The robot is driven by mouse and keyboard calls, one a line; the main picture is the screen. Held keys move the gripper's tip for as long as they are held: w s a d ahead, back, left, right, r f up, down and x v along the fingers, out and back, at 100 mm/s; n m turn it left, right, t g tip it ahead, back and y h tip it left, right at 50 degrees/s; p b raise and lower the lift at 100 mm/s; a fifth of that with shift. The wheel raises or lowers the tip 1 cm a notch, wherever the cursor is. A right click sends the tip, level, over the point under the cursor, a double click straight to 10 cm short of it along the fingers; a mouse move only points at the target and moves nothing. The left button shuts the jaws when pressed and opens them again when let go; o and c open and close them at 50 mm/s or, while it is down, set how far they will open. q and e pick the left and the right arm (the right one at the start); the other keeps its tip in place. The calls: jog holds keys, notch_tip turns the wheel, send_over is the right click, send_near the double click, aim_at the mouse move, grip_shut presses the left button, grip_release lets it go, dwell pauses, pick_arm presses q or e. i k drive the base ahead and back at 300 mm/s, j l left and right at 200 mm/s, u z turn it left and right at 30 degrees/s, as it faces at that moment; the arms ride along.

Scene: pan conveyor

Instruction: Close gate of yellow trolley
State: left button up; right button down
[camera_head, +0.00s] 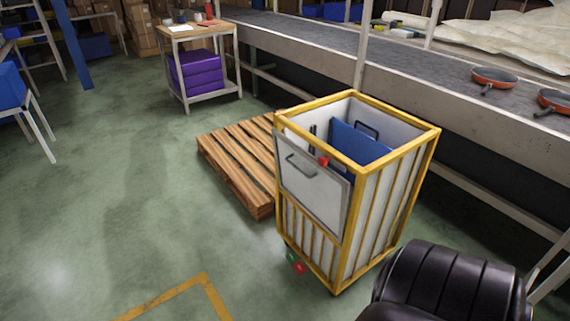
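The yellow trolley (388,168) stands upright right of centre, with a yellow frame and white slatted sides. Its gate (313,190) is a white panel with a grey frame and a dark handle (301,166), on the upper half of the front-left face. The gate's right edge overlaps the yellow corner post, and its top seems to lean slightly outward. I cannot tell the exact gap. A small red piece (323,162) sits at the gate's top edge. A blue panel (358,144) shows inside the trolley. Neither of my grippers is in view.
A wooden pallet (238,160) lies close behind the trolley's left side. The conveyor (440,85) runs behind it, with pans (493,77) at the right. A small table (203,30) holds purple crates (196,73).

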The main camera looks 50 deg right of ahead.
aim_at(322, 194)
jog(key=i+l+z, duration=0.1)
jog(key=i, duration=0.35)
jog(key=i+l+z, duration=0.1)
jog(key=i, duration=0.3)
jog(key=i+l, duration=0.2)
jog(key=i, duration=0.25)
jog(key=l+z, duration=0.05)
